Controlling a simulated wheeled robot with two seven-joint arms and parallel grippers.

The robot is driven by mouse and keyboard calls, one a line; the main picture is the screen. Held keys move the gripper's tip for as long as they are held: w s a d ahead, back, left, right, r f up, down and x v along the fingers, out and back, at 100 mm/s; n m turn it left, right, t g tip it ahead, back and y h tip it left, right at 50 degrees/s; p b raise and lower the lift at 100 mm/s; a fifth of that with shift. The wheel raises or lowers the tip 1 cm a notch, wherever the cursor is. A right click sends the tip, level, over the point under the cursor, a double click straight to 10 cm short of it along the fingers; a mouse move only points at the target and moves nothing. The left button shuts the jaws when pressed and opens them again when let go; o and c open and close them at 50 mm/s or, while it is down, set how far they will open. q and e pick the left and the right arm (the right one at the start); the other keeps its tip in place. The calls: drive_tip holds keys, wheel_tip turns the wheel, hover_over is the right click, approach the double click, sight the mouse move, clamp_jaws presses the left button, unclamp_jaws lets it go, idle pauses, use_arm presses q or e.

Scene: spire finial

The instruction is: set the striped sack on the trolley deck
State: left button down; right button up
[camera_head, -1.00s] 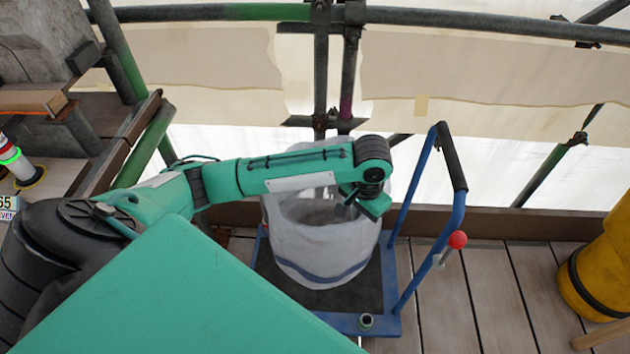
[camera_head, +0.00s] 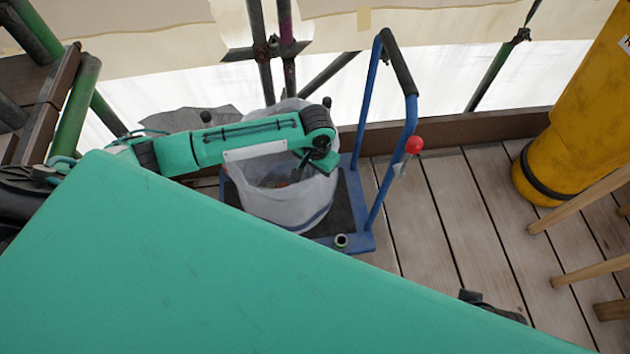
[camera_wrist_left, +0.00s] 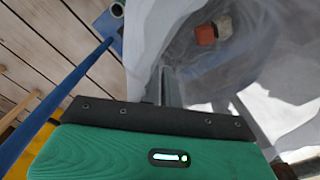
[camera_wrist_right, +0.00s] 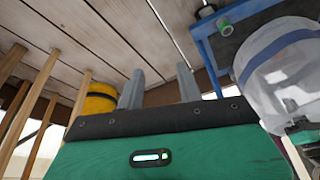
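The striped sack (camera_head: 292,205) is whitish and see-through with a blue band near its base. It appears upright over the dark mat of the blue trolley deck (camera_head: 357,240); whether its base touches is hard to tell. It also shows in the right wrist view (camera_wrist_right: 290,85). My left gripper (camera_head: 307,164) is at the sack's top rim. In the left wrist view its fingers (camera_wrist_left: 170,85) are close together with sack film around them, and a reddish-brown piece (camera_wrist_left: 205,34) lies inside the sack. My right gripper (camera_wrist_right: 159,88) is open and empty, away from the sack.
The trolley's blue handle (camera_head: 408,110) with a red knob (camera_head: 414,144) rises right of the sack. A yellow cylinder (camera_head: 570,140) and wooden legs (camera_head: 590,270) stand at the right. Scaffold poles and a toe board (camera_head: 455,128) run behind. Plank floor between is clear.

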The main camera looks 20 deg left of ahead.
use_arm(q)
wheel_tip(320, 180, down, 6)
drive_tip(key=shift+r+b, duration=0.2)
drive_tip(key=shift+b, duration=0.3)
use_arm(e)
drive_tip(key=shift+s+a+r, duration=0.15)
drive_tip(key=shift+r, duration=0.8)
use_arm(q)
drive_tip(key=c, duration=1.6)
unclamp_jaws()
drive_tip(key=shift+f, duration=0.1)
